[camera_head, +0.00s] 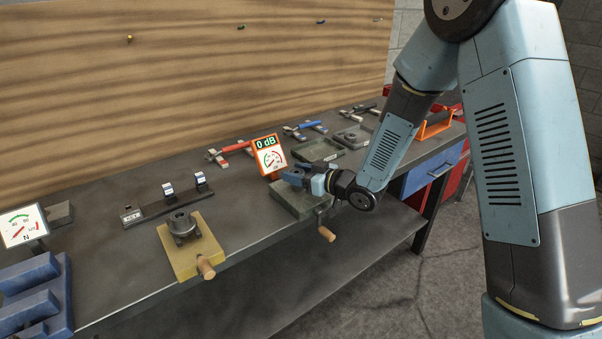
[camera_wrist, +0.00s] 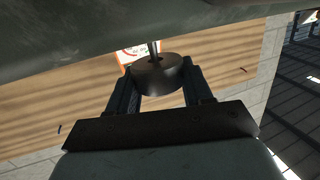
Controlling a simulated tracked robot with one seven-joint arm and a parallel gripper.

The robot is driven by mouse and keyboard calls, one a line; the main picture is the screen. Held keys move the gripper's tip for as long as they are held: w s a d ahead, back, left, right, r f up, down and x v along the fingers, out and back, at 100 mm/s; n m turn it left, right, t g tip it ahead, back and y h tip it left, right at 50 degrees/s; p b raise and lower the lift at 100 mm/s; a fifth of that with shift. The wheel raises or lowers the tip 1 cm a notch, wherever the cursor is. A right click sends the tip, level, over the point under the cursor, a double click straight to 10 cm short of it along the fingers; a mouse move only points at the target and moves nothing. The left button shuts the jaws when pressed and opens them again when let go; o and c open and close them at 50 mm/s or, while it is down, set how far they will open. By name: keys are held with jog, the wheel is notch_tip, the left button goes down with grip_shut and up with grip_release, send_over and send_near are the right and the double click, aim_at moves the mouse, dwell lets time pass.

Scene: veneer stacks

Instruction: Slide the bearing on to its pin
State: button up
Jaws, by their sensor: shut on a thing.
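My gripper (camera_head: 300,178) is over the middle of the bench, in front of the orange dial gauge (camera_head: 268,154). In the wrist view my gripper (camera_wrist: 158,76) is shut on the bearing (camera_wrist: 157,72), a dark round ring with a finger on each side. A thin metal pin (camera_wrist: 153,47) shows at the bearing's hole, in line with it or close to it. I cannot tell whether the pin's end is inside the hole. In the head view the bearing and pin are hidden or too small to make out.
A grey-green fixture base (camera_head: 290,204) with a wooden-handled crank (camera_head: 327,233) sits under my gripper. To the left are a yellow block with a dark flanged part (camera_head: 182,228), a dark rail (camera_head: 150,208) and blue blocks (camera_head: 35,296).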

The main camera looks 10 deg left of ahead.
jog(key=shift+f, duration=0.85)
jog(key=o, duration=1.2)
jog(key=v, duration=1.3)
jog(key=shift+s+d, duration=0.15)
jog(key=shift+d, duration=0.2)
